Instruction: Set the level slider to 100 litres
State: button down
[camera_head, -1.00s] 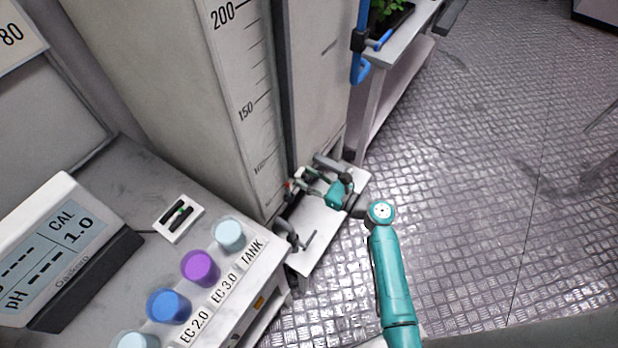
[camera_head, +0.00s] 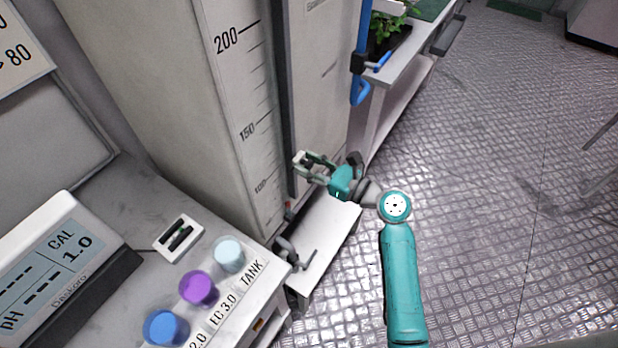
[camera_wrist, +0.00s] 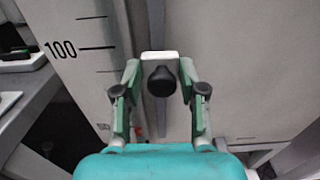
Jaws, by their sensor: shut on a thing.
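The level slider, a small white plate (camera_wrist: 160,56) with a black knob (camera_wrist: 162,82), sits on the dark vertical track of the tall tank. My gripper (camera_wrist: 160,92) has its fingers on either side of the slider, shut on it. In the wrist view the 100 mark of the level scale (camera_wrist: 82,47) is to the left, slightly above the top edge of the white plate. In the head view my gripper (camera_head: 303,162) is at the track, right of the scale (camera_head: 245,100), which shows 200, 150 and 100. The exact contact is too small to tell.
A bench with a meter (camera_head: 60,265), coloured-capped bottles (camera_head: 198,287) and a small black-and-white device (camera_head: 178,238) stands at left. A low white platform (camera_head: 318,245) is below my gripper. A plant shelf with a blue pipe (camera_head: 360,90) is behind. Open floor lies right.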

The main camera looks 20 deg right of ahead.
jog(key=shift+w+d+r, duration=0.15)
jog(key=shift+d+r, duration=0.05)
jog(key=shift+r, duration=0.7)
jog(key=c, duration=0.9)
grip_release()
jog(key=shift+s+d+f, duration=0.1)
jog(key=shift+s, duration=0.1)
jog(key=v, duration=1.1)
jog(key=shift+s+d, duration=0.15)
jog(key=shift+s, duration=0.1)
